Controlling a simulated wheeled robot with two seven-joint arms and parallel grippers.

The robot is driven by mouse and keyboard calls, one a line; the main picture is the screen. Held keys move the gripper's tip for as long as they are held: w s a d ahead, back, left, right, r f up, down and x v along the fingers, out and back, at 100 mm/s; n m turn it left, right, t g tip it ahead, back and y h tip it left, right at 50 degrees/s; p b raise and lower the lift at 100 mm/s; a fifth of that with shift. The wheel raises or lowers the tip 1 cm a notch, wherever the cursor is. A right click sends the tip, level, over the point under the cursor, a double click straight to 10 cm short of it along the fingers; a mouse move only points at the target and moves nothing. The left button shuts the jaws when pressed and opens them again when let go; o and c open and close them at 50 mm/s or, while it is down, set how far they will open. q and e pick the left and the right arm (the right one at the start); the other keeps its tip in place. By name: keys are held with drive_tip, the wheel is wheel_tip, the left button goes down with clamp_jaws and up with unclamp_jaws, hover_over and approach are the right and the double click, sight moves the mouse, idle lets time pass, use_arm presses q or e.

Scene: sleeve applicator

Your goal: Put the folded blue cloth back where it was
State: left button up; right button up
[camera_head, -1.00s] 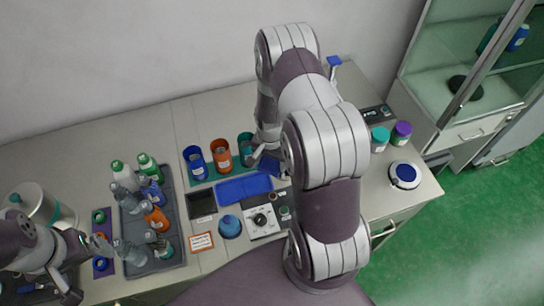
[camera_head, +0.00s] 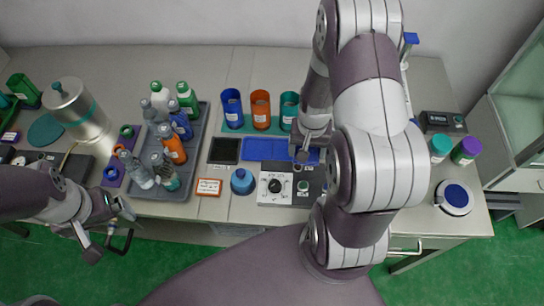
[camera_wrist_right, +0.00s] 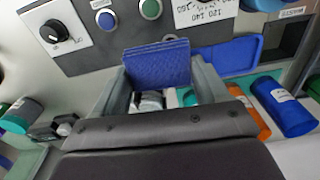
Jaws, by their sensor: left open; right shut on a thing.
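The folded blue cloth (camera_wrist_right: 157,65) is between the fingers of my right gripper (camera_wrist_right: 162,85) in the right wrist view, and the gripper is shut on it. In the head view my right gripper (camera_head: 304,150) is over the right part of a shallow blue tray (camera_head: 262,150), and my arm hides part of that area; I cannot clearly make out the cloth there. The blue tray also shows just beyond the cloth in the right wrist view (camera_wrist_right: 235,55). My left gripper (camera_head: 118,212) is open and empty at the table's front left, apart from the bottles.
A control box with a knob (camera_head: 291,190) sits in front of the blue tray. Blue (camera_head: 232,108), orange (camera_head: 260,109) and teal (camera_head: 288,110) cups stand behind it. A grey tray (camera_head: 183,185) holds several bottles at left.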

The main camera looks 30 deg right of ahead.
drive_tip(key=w+a+f+p, duration=0.1)
drive_tip(key=w+a+f, duration=0.2)
drive_tip(key=w, duration=0.4)
hover_over(273, 149)
drive_tip(key=f, duration=0.2)
drive_tip(key=f+p, duration=0.1)
drive_tip(key=f, duration=0.1)
drive_tip(key=shift+s, duration=0.25)
drive_tip(key=f, duration=0.2)
drive_tip(key=f+p, duration=0.1)
drive_tip(key=shift+w+a+f, duration=0.2)
drive_tip(key=shift+w+f, duration=0.05)
drive_tip(key=shift+f, duration=0.3)
use_arm(q)
drive_tip(key=shift+w+a+r, duration=0.2)
drive_tip(key=shift+w+r, duration=0.15)
drive_tip(key=shift+r, duration=0.25)
drive_tip(key=shift+w+a+r, duration=0.15)
drive_tip(key=shift+w+r, duration=0.2)
drive_tip(key=shift+r, duration=0.25)
use_arm(e)
drive_tip(key=shift+s+d, duration=0.1)
drive_tip(key=shift+d, duration=0.05)
drive_tip(key=shift+f+b, duration=0.15)
drive_tip(key=shift+b, duration=0.15)
drive_tip(key=o, duration=1)
use_arm(q)
drive_tip(key=shift+f, duration=0.15)
use_arm(e)
drive_tip(key=shift+o, duration=0.2)
